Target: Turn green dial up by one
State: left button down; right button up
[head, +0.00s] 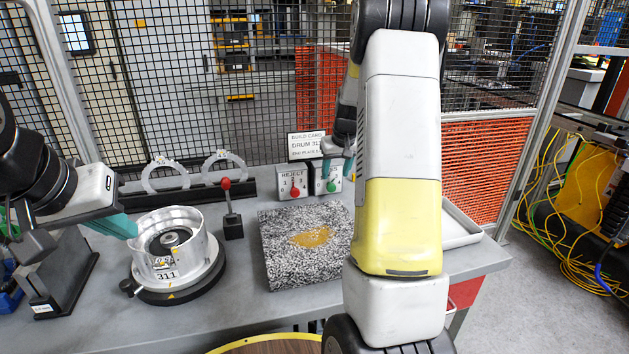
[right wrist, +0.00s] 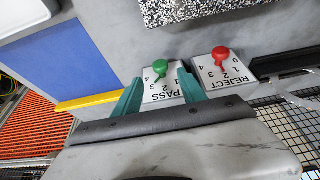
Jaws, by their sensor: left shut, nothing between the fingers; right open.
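The green dial (right wrist: 160,67) sits on the white PASS plate (right wrist: 163,92), which looks upside down in the right wrist view. In the head view the green dial (head: 331,186) is behind the mat, partly framed by my right gripper. My right gripper (right wrist: 159,77) is open, with one teal finger on each side of the green dial; I cannot tell whether they touch it. The number the dial points to is too small to read surely. My left gripper (head: 128,229) is shut and empty, beside the metal drum (head: 168,244) marked 311.
The red REJECT dial (right wrist: 221,53) is close beside the PASS plate. A build card (head: 305,146) stands behind the plates. A red-knobbed lever (head: 229,205) and a speckled mat (head: 280,265) are on the bench. A wire fence stands behind. My right arm hides the bench's right part.

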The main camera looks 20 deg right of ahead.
aim_at(332, 185)
jog(key=x, duration=0.7)
grip_shut()
